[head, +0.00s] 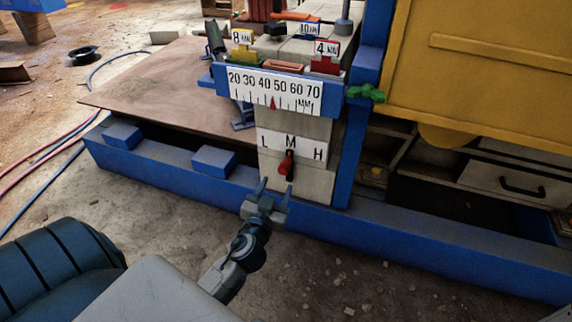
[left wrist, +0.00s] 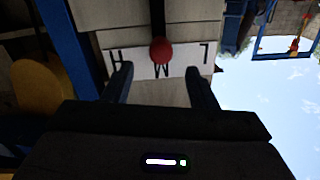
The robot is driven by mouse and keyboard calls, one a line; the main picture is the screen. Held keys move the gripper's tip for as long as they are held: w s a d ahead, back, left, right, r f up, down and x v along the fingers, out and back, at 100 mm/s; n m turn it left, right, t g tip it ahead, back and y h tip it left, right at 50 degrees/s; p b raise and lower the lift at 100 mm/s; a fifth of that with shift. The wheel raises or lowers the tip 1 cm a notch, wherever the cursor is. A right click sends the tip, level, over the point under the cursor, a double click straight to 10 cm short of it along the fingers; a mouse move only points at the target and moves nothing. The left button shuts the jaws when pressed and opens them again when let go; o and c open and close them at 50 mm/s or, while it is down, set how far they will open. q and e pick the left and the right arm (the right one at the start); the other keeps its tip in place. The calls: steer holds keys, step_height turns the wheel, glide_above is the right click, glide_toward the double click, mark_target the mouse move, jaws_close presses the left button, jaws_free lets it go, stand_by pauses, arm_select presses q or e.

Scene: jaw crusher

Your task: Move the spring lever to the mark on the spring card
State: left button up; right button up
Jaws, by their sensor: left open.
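The spring card (head: 268,146) is a white plate with the letters L, M and H on the front of the crusher. The spring lever (head: 287,163) has a red handle and stands below the M. My left gripper (head: 275,190) is open and empty, just below and in front of the lever. In the left wrist view the card (left wrist: 186,62) is upside down, and the lever's round red knob (left wrist: 161,51) is ahead of and between the open fingers (left wrist: 160,88), apart from them. No separate mark on the card can be made out. My right gripper is not in view.
Above the card is a millimetre scale (head: 253,87) with a red pointer near 50. A blue post (head: 350,150) stands right of the card. A blue base beam (head: 420,250) crosses below. A green clamp (head: 366,93) sticks out at the upper right.

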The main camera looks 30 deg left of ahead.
mark_target(286, 165)
arm_select(q)
steer(key=x, duration=1)
jaws_close()
